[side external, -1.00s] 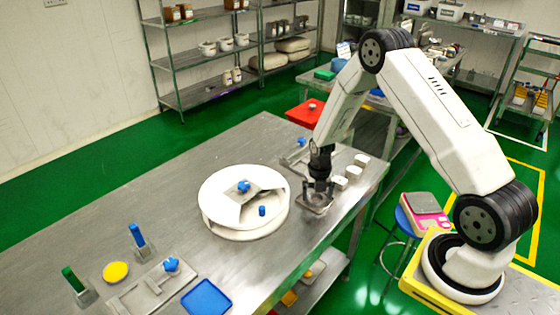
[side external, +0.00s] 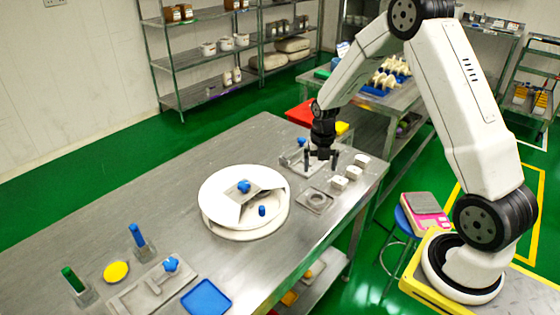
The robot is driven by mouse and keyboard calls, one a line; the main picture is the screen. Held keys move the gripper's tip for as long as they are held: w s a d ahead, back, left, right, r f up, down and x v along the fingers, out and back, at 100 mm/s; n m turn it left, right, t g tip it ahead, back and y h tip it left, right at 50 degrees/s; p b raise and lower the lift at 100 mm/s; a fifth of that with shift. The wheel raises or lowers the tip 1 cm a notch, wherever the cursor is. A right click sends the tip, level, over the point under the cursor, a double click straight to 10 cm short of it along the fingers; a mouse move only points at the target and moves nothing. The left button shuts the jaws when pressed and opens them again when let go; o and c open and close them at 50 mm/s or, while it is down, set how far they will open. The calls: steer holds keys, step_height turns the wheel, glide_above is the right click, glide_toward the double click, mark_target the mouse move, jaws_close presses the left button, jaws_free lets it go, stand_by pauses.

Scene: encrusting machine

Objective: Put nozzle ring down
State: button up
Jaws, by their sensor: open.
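The nozzle ring (side external: 317,197) looks like a small grey metal ring on a square plate. It lies flat on the steel table (side external: 250,150), to the right of the round white machine (side external: 215,190). My gripper (side external: 321,166) is open and empty. It hangs above the table, behind the ring and clear of it. Its fingers point down.
Several small white blocks (side external: 340,182) stand to the right of the ring near the table edge. A metal fixture with a blue knob (side external: 301,142) is behind my gripper. A blue tray (side external: 206,297) and a yellow disc (side external: 116,272) lie at the front left. The left table surface is mostly clear.

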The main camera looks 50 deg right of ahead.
steer(key=shift+r, duration=0.25)
stand_by(0.5)
steer(key=s+a+r+m+t, duration=0.1)
steer(key=s+a+m, duration=0.3)
steer(key=m, duration=0.5)
steer(key=s+a+r+m, duration=0.4)
steer(key=a+m, duration=0.3)
steer(key=m, duration=0.2)
steer(key=s+a+r+m+t, duration=0.1)
steer(key=s+a+r+m, duration=0.1)
steer(key=s+a+m, duration=0.2)
steer(key=shift+s+a+r+m+t, duration=0.35)
steer(key=shift+a+m, duration=0.7)
steer(key=shift+m, duration=1.35)
